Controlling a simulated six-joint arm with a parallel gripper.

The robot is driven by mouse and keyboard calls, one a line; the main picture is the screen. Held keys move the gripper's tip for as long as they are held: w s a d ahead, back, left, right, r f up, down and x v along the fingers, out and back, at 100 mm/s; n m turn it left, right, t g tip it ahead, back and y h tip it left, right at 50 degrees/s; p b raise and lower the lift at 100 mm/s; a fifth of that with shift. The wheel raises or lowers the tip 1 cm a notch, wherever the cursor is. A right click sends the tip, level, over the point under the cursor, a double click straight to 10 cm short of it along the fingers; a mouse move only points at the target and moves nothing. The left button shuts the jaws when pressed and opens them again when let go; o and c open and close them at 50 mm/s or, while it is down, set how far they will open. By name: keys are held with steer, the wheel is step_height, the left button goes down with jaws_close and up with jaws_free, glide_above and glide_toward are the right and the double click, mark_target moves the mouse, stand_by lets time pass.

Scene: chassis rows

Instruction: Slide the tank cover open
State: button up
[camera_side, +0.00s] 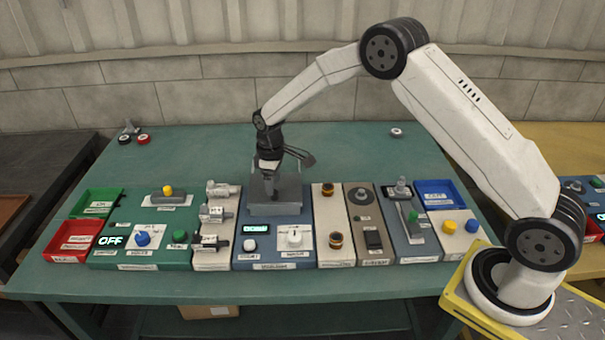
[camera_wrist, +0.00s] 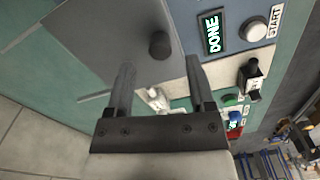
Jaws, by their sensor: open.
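The tank cover is a flat grey plate (camera_side: 288,208) at the back of the blue panel in the middle of the row. In the wrist view the plate (camera_wrist: 105,35) fills the upper left, with a dark round knob (camera_wrist: 160,45) standing on it. My gripper (camera_side: 269,184) is down over the cover in the side view, hiding part of it. In the wrist view my gripper (camera_wrist: 160,65) is open, with the knob between and just beyond its two fingertips. I see no contact with the knob. I cannot tell how far the cover stands open.
A lit display (camera_wrist: 212,33) on the same panel reads DONE, beside a START button (camera_wrist: 253,30). Cream panels with valves (camera_side: 214,213) and brass fittings (camera_side: 335,240) flank it closely. Green, red and blue trays (camera_side: 434,190) lie at the row's ends. The table behind is mostly clear.

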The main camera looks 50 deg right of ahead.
mark_target(275, 184)
steer(key=shift+f, duration=1.75)
jaws_close()
